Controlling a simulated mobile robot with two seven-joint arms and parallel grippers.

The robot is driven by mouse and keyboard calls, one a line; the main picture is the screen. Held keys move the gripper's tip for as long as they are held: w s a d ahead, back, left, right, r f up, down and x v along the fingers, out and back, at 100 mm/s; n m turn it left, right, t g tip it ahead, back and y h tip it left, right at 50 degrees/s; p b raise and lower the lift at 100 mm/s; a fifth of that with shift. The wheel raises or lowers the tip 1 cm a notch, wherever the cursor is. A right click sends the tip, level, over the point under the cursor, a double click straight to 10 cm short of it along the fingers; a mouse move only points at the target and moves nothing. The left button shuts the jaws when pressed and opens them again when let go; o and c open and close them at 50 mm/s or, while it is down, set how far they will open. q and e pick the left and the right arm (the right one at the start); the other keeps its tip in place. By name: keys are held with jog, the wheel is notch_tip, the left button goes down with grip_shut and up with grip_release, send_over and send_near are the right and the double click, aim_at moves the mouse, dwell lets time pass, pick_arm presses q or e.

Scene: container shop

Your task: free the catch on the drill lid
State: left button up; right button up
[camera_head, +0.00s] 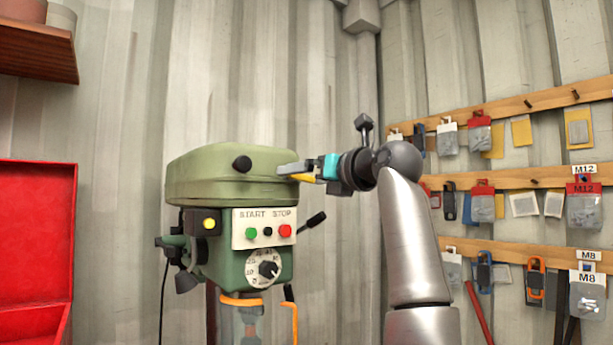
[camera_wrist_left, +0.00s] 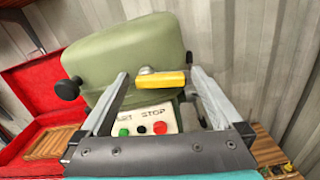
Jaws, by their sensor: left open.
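The drill lid (camera_head: 225,172) is a green rounded cover, closed on top of the drill head (camera_head: 255,270). It also fills the upper middle of the left wrist view (camera_wrist_left: 130,58). The catch, a yellow block (camera_wrist_left: 160,80), is at the lid's lower edge above the START/STOP panel, next to a small grey rounded part. In the head view the catch (camera_head: 302,178) shows partly at the lid's right side. My left gripper (camera_head: 293,172) is open at that side. In the wrist view its fingers (camera_wrist_left: 160,78) stand either side of the catch; contact is unclear. My right gripper is out of view.
A black knob (camera_head: 242,163) sticks out of the lid's front. A black lever (camera_head: 313,221) juts from the drill's right side. A red open case (camera_head: 35,250) stands at left. Pegboard rails with hanging packets (camera_head: 480,205) line the right wall. The corrugated wall (camera_head: 260,80) is behind.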

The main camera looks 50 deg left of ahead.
pick_arm(q)
jog(key=s+d+b, duration=0.1)
jog(key=d+b, duration=0.2)
jog(key=d, duration=1.2)
